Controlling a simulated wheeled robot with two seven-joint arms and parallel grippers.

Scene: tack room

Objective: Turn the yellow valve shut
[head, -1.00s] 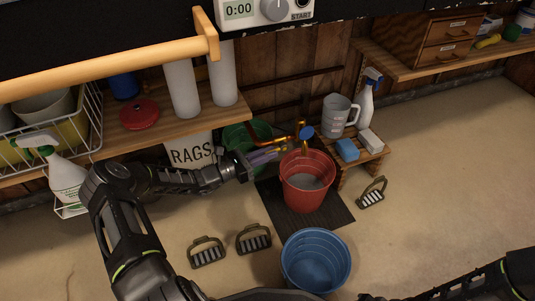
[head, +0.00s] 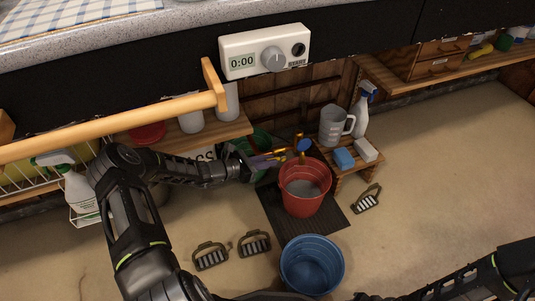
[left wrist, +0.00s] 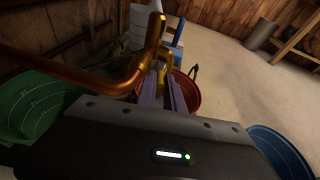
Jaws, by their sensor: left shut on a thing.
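The yellow valve (head: 281,151) sits on the copper pipework at the wall, just behind and left of the red bucket. My left gripper (head: 272,158) reaches it from the left, with its fingers shut on the yellow valve. In the left wrist view the two purple-grey fingers (left wrist: 162,92) close around a yellow part beneath the brass pipe (left wrist: 152,38); the fingers and pipe hide much of it. A blue round knob (head: 304,145) is just right of the valve. My right arm shows at the lower right, but its gripper is out of view.
The red bucket (head: 304,205) stands on a dark mat (head: 269,206) below the pipework. A green bucket (head: 262,139) is behind my left gripper. A blue bucket (head: 312,265) stands in front. A small wooden stool (head: 372,166) holds a jug and blocks.

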